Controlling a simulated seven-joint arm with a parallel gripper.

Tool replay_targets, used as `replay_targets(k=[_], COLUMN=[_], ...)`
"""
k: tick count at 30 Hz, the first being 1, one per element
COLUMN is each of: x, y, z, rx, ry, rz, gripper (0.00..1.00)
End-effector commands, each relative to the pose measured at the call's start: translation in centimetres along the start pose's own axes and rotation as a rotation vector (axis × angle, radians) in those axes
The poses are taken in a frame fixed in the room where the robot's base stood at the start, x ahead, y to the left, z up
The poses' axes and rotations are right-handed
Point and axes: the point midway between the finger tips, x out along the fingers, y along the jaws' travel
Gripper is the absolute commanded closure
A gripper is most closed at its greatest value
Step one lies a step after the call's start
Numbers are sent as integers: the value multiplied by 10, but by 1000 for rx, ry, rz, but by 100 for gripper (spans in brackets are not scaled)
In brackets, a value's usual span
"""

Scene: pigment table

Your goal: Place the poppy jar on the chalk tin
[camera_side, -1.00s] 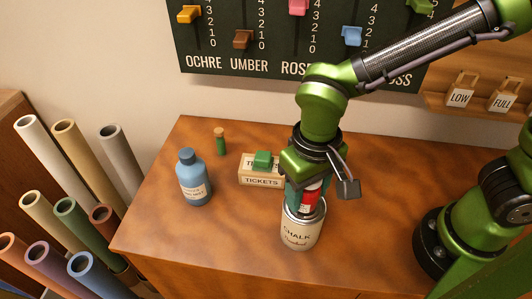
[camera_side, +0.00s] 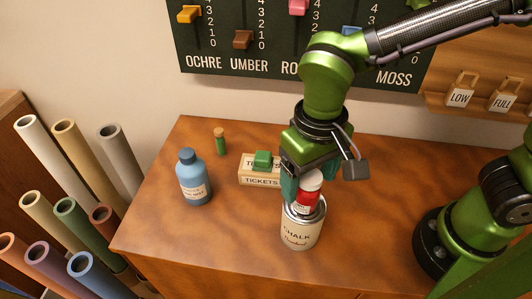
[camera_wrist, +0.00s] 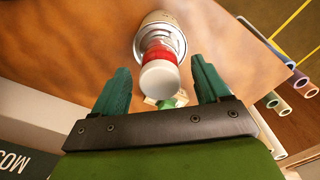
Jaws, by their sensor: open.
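The poppy jar (camera_side: 307,195) is red with a pale lid and stands upright on top of the chalk tin (camera_side: 301,232), a silver can with a cream label. In the wrist view the jar (camera_wrist: 158,62) shows lid towards me, with the tin (camera_wrist: 159,22) beyond it. My gripper (camera_side: 302,197) is open around or just behind the jar in the side view. In the wrist view its two teal fingers (camera_wrist: 161,82) are spread wide, with a gap on each side of the jar. The jar's contact with the tin's top is partly hidden.
A blue bottle (camera_side: 193,178), a small green vial (camera_side: 220,142) and a wooden tickets box (camera_side: 259,180) with a green piece on it stand left of the tin. Card rolls (camera_side: 70,140) fill the left side. The table front is clear.

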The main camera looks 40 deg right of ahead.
Motion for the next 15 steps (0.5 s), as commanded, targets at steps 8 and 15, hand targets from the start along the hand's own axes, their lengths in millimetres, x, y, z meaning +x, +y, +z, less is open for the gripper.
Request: replay_targets(k=[8,15], x=[-60,-82], y=[0,5], z=[-1,-2], rx=[1,7], ry=[4,6], rz=[-3,-10], gripper=[25,25])
